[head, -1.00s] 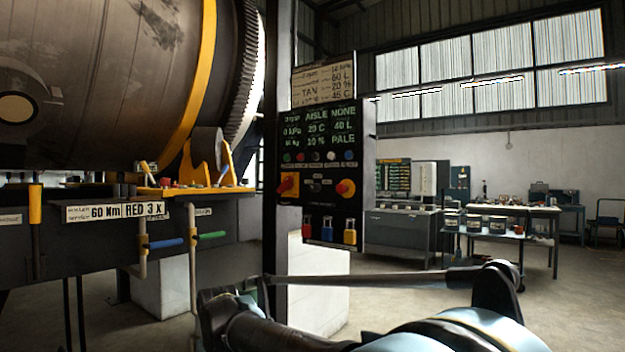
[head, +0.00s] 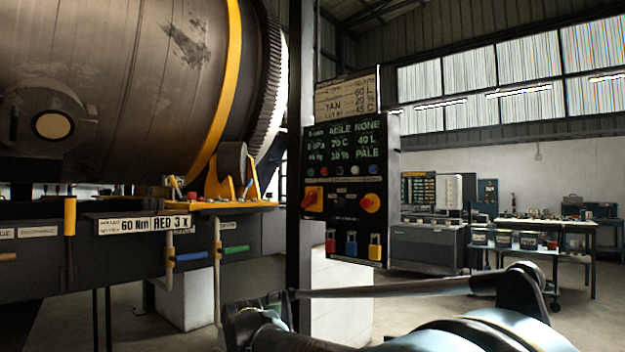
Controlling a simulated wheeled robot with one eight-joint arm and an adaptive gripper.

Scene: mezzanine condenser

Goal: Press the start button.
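A black control panel (head: 345,222) stands on a dark post in the middle of the head view. Its screen (head: 343,145) has green text. Below the screen is a row of small round buttons, among them a green button (head: 310,174), a white one (head: 355,171) and a blue one (head: 373,169). The labels are too small to read, so I cannot tell which one is start. Under the row are red and yellow rotary switches (head: 312,198) (head: 371,203). My arm crosses the bottom of the view, below and in front of the panel. My gripper's fingertips do not show.
A large drum (head: 130,80) on a dark frame fills the left, with valve handles in blue (head: 192,256) and green (head: 236,249). Three padlocks (head: 351,243) hang at the panel's bottom. Workbenches (head: 425,246) stand at the back right. Open floor lies to the right.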

